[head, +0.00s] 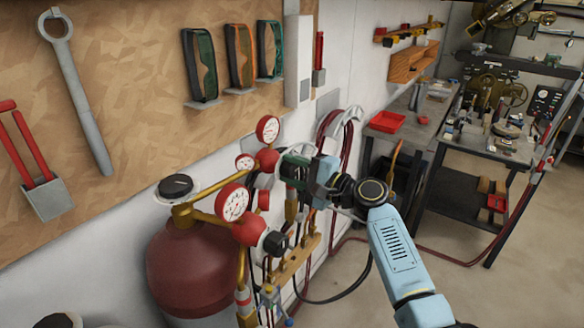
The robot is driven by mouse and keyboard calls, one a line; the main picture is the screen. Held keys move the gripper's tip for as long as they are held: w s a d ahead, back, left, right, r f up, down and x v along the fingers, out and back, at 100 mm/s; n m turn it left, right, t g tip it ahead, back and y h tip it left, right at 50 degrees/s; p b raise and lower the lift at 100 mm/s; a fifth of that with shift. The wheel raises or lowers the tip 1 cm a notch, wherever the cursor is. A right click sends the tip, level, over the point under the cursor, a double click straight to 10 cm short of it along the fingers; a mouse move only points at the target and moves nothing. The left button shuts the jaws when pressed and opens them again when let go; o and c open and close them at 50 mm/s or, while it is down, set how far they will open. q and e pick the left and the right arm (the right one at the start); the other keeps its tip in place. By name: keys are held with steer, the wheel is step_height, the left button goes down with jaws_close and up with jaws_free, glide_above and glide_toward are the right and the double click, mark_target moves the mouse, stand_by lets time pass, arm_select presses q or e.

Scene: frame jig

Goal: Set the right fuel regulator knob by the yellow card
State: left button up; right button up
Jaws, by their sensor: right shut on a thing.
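A red fuel cylinder (190,265) stands against the wall with brass fittings and red regulators above it. The front regulator has a round gauge (234,203) and a black knob (275,243) that is free. Behind it, another regulator has a gauge (268,130) and a red body. My right gripper (293,168) reaches in from the right at this rear regulator and is shut on its knob. The gripper covers the knob, so its setting cannot be read. I cannot make out a yellow card. My left gripper is not in view.
Dark red hoses (325,150) hang on the wall behind. A workbench with a red tray (386,121) stands at the back right.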

stand_by(0.5)
steer(key=o, duration=1)
steer(key=shift+d, duration=0.1)
steer(key=shift+b+v, duration=0.8)
steer(key=shift+v, duration=5.85)
